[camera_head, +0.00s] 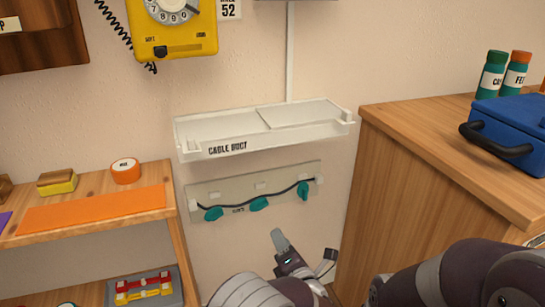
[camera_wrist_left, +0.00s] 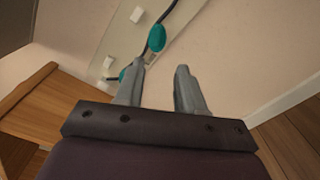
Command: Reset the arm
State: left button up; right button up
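My left gripper (camera_head: 279,240) is at the lower middle of the head view, in front of the wall and below the cable board (camera_head: 260,189). In the left wrist view its two grey fingers (camera_wrist_left: 160,67) stand apart with nothing between them. The board carries a dark cable held by several teal clips (camera_head: 258,204). Part of the board (camera_wrist_left: 122,50) and a teal clip (camera_wrist_left: 156,38) show beyond the fingers in the wrist view, apart from them as far as I can tell. Part of my right arm shows at the lower right, but its gripper is not visible.
A white cable duct tray (camera_head: 222,150) is on the wall above the board. A yellow dial phone (camera_head: 172,48) hangs above. A wooden shelf (camera_head: 150,180) stands left; a wooden cabinet (camera_head: 420,150) with a blue case (camera_head: 515,120) stands right.

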pick_arm(q)
jog(key=s+d+f+m+g+h+p, duration=0.1)
jog(key=s+d+f+m+g+h, duration=0.25)
jog(key=m, duration=0.45)
jog(key=s+d+f+m+g+h, duration=0.25)
jog(key=f+m+h, duration=0.25)
jog(key=m, duration=0.4)
jog(key=s+a+r+m+g+y+p, duration=0.1)
jog(key=s+a+r+m+g+p, duration=0.1)
jog(key=s+a+r+m+g, duration=0.4)
jog(key=s+a+r+m+g+y+p, duration=0.1)
jog(key=s+a+m+p, duration=0.1)
jog(key=s+a, duration=0.6)
jog(key=s+a+r+m+g+y+p, duration=0.1)
jog(key=s+a+r+m+g+p, duration=0.1)
jog(key=s+a+r+m+g, duration=0.5)
jog(key=w+a+r+n+t+p, duration=0.1)
jog(key=a+r+n+t+p, duration=0.3)
jog(key=a, duration=0.4)
notch_tip(320, 180, up, 35)
jog(key=p, duration=3.6)
jog(key=shift+w+d+r+n, duration=0.2)
jog(key=shift+d+n, duration=0.15)
jog(key=shift+n, duration=0.05)
